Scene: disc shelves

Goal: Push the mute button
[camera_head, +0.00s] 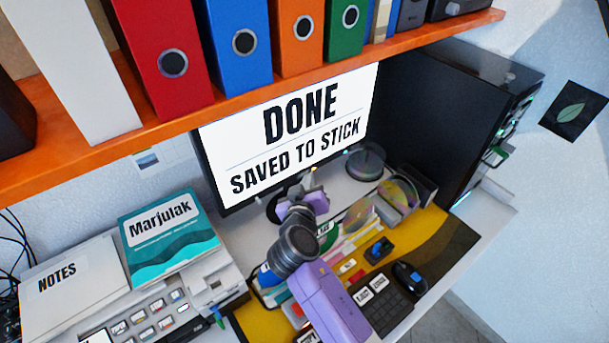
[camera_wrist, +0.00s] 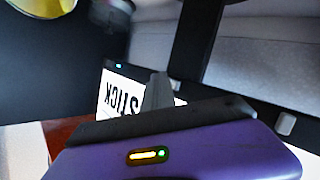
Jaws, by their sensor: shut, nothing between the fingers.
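My gripper (camera_wrist: 157,90) shows as a grey tip above the purple hand in the wrist view, with its fingers closed and empty. In the head view my purple arm reaches over the desk, and the hand is in front of the monitor's lower edge. A grey device with rows of small labelled buttons (camera_head: 153,318) is at the lower left, left of my arm. Its labels are too small to read, so I cannot tell which button is mute. My gripper is apart from these buttons.
The monitor (camera_head: 290,125) reads "DONE, SAVED TO STICK". An orange shelf (camera_head: 180,125) with binders hangs above. A teal book (camera_head: 168,235) and a notes binder (camera_head: 75,280) lie behind the buttons. A keyboard (camera_head: 382,303), a mouse (camera_head: 409,278) and discs are at right.

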